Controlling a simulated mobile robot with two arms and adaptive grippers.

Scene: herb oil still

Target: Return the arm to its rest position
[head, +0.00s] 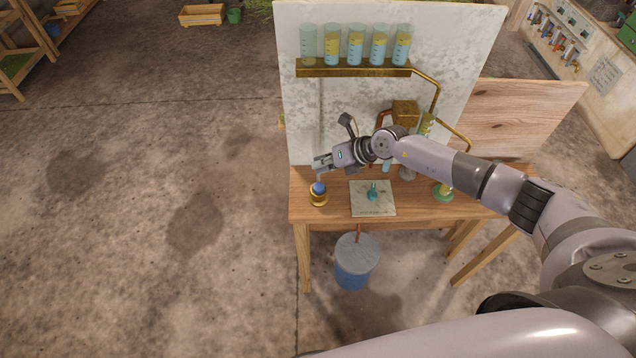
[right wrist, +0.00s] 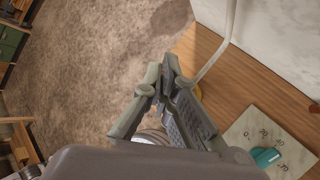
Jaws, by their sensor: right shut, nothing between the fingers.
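My right arm (head: 430,157) reaches in from the right across the wooden table (head: 425,207). My right gripper (head: 322,163) is shut and empty, just above a blue ball-topped knob on a brass base (head: 318,194) near the table's left end. I cannot tell from the head view whether it touches the knob. In the right wrist view, the shut fingers (right wrist: 165,75) show over the table edge and floor. A teal handle (head: 373,191) stands on a pale marked plate (head: 360,207) to the right of the knob; it also shows in the wrist view (right wrist: 266,157). My left gripper is not in view.
A mottled white panel (head: 450,40) rises behind the table, with a brass rack (head: 350,71) of several glass tubes. Brass pipes (head: 437,95) run down behind my arm. A blue bucket (head: 353,276) stands below the table front. The floor at the left is open.

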